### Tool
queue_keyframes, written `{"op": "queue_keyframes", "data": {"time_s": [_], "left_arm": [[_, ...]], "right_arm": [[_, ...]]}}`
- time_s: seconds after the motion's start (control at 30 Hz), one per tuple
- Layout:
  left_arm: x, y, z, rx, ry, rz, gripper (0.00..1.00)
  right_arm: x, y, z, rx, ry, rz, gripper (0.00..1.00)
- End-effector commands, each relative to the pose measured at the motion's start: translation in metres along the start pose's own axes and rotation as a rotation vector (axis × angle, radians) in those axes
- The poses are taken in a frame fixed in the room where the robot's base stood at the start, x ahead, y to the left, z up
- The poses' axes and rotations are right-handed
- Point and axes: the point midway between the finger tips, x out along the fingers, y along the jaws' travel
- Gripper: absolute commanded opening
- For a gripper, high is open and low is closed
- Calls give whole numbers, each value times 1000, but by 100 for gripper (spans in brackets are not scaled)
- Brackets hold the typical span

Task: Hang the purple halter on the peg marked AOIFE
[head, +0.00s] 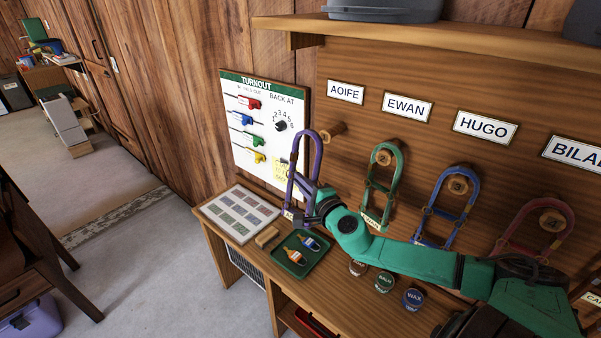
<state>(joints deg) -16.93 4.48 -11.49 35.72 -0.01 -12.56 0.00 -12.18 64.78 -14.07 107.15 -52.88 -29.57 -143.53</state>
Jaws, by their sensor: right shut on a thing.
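The purple halter (317,158) is an upright loop in the head view, held in front of the turnout board's right edge. My right gripper (318,207) is shut on its lower part. The AOIFE label (346,92) is on the wooden wall panel, and the bare wooden peg (333,131) below it has nothing on it. The halter's top is just left of this peg and looks apart from it; the exact depth gap is hard to tell. My left gripper is not in view.
A green halter (369,187), a blue halter (433,208) and a red halter (507,232) hang on pegs to the right. The turnout board (238,142) is behind left; a shelf (430,34) runs above.

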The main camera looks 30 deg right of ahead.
Motion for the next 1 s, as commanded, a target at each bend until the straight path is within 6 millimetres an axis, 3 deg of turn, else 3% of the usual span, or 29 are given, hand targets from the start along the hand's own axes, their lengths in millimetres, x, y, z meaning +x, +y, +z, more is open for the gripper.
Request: {"op": "queue_keyframes", "data": {"time_s": [1.0], "left_arm": [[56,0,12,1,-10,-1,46]], "right_arm": [[27,-4,-65,4,1,-2,0]]}}
